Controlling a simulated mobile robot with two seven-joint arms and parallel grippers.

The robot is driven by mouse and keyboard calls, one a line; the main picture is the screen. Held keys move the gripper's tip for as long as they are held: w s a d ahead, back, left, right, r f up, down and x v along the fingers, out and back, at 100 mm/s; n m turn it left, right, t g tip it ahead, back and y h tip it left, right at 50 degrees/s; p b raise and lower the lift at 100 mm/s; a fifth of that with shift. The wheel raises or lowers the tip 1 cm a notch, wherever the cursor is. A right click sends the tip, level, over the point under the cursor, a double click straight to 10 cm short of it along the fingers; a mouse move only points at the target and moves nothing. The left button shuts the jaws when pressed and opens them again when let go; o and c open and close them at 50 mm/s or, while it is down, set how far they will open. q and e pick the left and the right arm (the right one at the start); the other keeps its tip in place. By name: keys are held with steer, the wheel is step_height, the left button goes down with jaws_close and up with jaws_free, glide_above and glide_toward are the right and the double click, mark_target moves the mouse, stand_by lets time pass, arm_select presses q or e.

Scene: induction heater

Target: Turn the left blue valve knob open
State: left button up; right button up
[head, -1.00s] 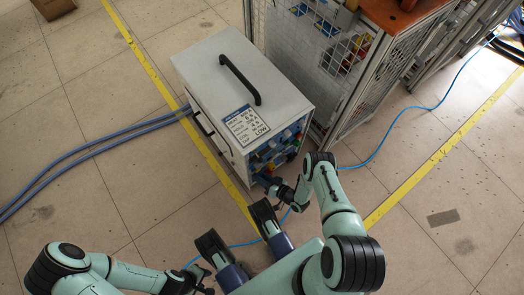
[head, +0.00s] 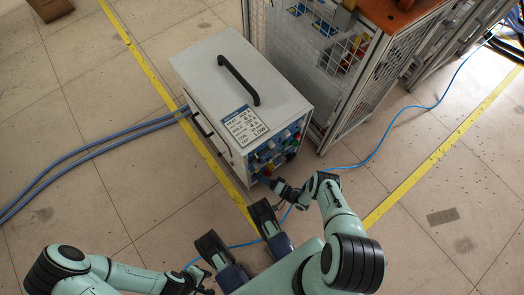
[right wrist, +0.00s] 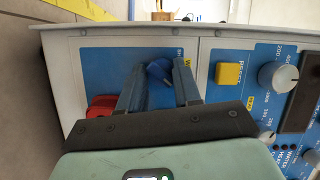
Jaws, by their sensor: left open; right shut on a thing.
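The induction heater is a white box (head: 215,75) with a blue front panel, standing on the floor. In the right wrist view a blue valve knob (right wrist: 160,72) sits on the panel, between the fingers of my right gripper (right wrist: 158,80). The gripper is shut on it; the fingers partly cover it. A red knob (right wrist: 101,106) is beside it, partly behind the left finger. In the head view my right gripper (head: 270,182) reaches the low left of the heater's front. My left gripper (head: 203,287) is open and empty at the bottom, away from the heater.
A mesh cage (head: 335,85) with an orange top stands right behind the heater. Blue hoses (head: 95,150) run left from the heater, and a thin blue cable (head: 415,107) crosses the floor. The panel also has a yellow button (right wrist: 228,75) and a grey dial (right wrist: 278,76).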

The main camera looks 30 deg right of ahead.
steer(key=shift+a+m, duration=0.1)
steer(key=shift+m, duration=0.4)
steer(key=o, duration=1.1)
steer(key=shift+c, duration=0.2)
steer(key=shift+s, duration=0.1)
arm_select(q)
steer(key=shift+w+d+r+t+p, duration=0.15)
steer(key=shift+w+r+p, duration=0.1)
steer(key=shift+w, duration=0.25)
steer(key=shift+w+a+r+t+p, duration=0.15)
steer(key=shift+w+p, duration=0.1)
steer(key=shift+w, duration=0.2)
arm_select(e)
steer(key=v, duration=1.3)
steer(key=shift+s+f, duration=0.15)
steer(key=shift+f, duration=0.1)
arm_select(q)
steer(key=shift+d+r, duration=0.1)
arm_select(e)
steer(key=shift+r, duration=0.1)
